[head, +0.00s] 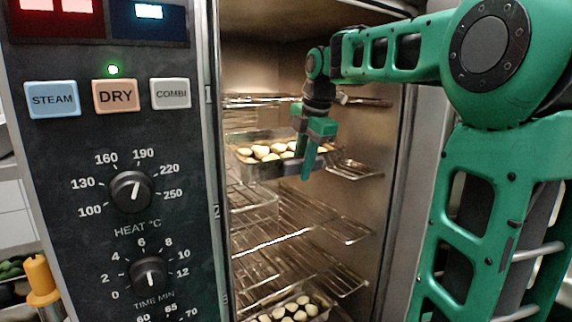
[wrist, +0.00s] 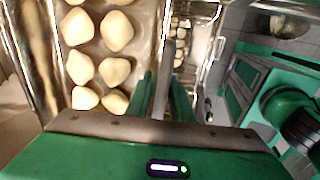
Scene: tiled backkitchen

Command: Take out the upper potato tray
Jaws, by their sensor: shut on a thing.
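The upper potato tray (head: 262,171) is a shallow metal tray holding several pale potatoes, on an upper rack inside the oven. My gripper (head: 307,172) reaches down from above at the tray's front right and is shut on its rim. In the wrist view, the fingers (wrist: 166,105) close on the upright metal rim (wrist: 160,75), with potatoes (wrist: 98,50) to the left of it. The fingers hide part of the rim. A lower potato tray (head: 322,314) sits near the oven's bottom and is partly cut off by the frame.
Wire racks (head: 290,225) fill the oven between the two trays. The control panel (head: 115,150) stands at the left of the opening, and the oven's side wall (head: 385,200) is close on the right. An orange-yellow object (head: 40,275) stands at lower left.

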